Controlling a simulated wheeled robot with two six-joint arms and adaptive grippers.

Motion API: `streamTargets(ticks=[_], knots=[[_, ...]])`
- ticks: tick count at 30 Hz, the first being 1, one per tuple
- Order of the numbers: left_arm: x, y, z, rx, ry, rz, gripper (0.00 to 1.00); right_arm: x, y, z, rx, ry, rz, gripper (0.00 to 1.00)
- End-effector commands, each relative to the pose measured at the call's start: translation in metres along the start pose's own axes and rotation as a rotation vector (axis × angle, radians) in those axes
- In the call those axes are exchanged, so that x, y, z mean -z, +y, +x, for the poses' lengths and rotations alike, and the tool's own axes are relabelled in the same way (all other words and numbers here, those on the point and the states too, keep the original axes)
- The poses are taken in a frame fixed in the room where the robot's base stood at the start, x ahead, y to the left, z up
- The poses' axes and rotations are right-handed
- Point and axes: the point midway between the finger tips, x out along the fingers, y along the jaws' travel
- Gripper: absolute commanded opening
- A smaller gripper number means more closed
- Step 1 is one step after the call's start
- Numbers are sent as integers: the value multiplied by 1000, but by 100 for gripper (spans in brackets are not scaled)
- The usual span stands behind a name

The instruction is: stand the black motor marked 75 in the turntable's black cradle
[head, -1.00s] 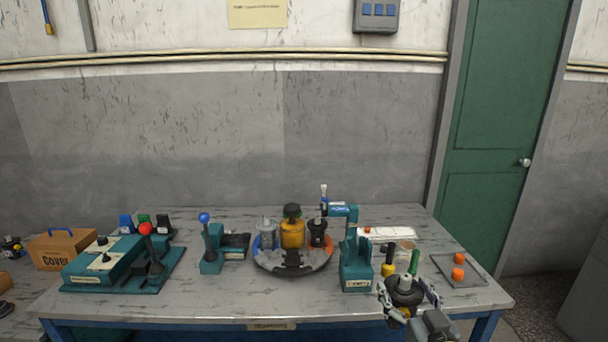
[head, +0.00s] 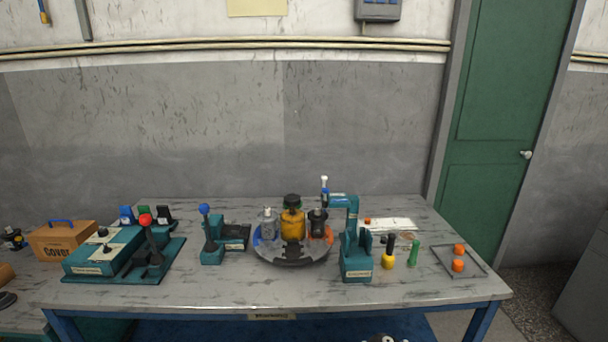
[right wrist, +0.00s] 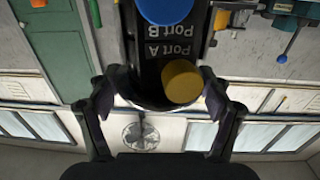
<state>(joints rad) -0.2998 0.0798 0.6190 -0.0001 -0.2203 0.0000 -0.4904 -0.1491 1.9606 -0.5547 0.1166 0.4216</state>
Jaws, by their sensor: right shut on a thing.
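My right gripper (right wrist: 163,92) is shut around a black motor (right wrist: 152,58) in the right wrist view. The motor has a blue cap, a yellow cap and the words Port A and Port B; its number does not show. In the head view only a sliver of a dark object shows at the bottom edge, too little to identify. The turntable (head: 264,254) stands mid-table, with its black cradle (head: 292,252) at the front, seemingly empty. The turntable also carries a grey unit (head: 267,223), a yellow one (head: 292,226) and a black one (head: 317,225). My left gripper is out of view.
A teal press-like stand (head: 356,262) is right of the turntable, beside a yellow bottle (head: 388,260) and green bottle (head: 413,253). A blue-knobbed lever (head: 205,230) stands left. A tray (head: 478,272) holds orange pieces at far right. The front table strip is clear.

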Motion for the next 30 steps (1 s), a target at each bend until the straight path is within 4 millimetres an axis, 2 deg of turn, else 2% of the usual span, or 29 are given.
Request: streamTargets(ticks=[24, 30], knots=[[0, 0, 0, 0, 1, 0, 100, 0, -4, -2, 10, 9, -2, 16], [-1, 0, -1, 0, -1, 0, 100, 11, 3, 4, -2, 17, -2, 16]])
